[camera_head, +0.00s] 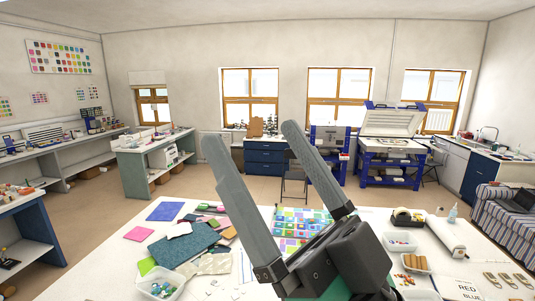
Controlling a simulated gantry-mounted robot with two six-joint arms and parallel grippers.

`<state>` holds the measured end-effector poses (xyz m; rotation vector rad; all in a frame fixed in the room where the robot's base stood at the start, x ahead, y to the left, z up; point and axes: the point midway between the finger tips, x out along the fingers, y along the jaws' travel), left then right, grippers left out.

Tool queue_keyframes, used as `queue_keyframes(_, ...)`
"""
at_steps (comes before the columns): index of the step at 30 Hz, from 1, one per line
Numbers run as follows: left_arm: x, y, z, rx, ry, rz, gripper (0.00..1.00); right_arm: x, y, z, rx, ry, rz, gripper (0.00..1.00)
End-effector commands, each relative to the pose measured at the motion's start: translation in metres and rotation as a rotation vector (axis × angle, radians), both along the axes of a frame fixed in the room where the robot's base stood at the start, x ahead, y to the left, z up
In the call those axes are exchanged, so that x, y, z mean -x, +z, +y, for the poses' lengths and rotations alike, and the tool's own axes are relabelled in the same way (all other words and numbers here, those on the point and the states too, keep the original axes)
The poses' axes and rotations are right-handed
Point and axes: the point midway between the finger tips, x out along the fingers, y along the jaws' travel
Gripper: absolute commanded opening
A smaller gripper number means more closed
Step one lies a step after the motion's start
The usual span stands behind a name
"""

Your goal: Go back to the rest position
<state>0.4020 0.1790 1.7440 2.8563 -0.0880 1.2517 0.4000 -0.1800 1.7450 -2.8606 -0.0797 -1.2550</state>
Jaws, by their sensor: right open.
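My right gripper (252,134) rises from the bottom middle of the head view, over the white worktable (105,270). Its two long grey fingers point up and away and stand wide apart. Nothing shows between them. The gripper body and fingers hide part of the table and part of a colourful grid of glass squares (288,216). My left gripper is not in the head view.
On the table lie a teal sheet (183,246), a blue sheet (165,211), a pink sheet (138,234), a tub of glass bits (160,284), a tape dispenser (408,217) and a white roll (445,236). A chair (294,186) and open-lidded kiln (392,122) stand beyond.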

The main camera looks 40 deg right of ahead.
Motion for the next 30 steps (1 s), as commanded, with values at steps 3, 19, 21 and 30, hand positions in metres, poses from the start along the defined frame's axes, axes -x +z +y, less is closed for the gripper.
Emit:
queue_keyframes(3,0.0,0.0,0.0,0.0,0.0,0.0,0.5,-0.001,0.0,0.0,-0.001,0.003,0.001,1.0)
queue_keyframes(19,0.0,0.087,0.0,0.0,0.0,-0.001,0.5,-0.001,0.086,0.001,-0.002,0.007,0.001,1.0)
queue_keyframes(21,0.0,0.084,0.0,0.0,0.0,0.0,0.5,-0.001,0.084,0.001,-0.002,0.007,0.001,1.0)
queue_keyframes(30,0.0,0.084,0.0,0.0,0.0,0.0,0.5,-0.001,0.083,0.001,-0.002,0.007,0.001,1.0)
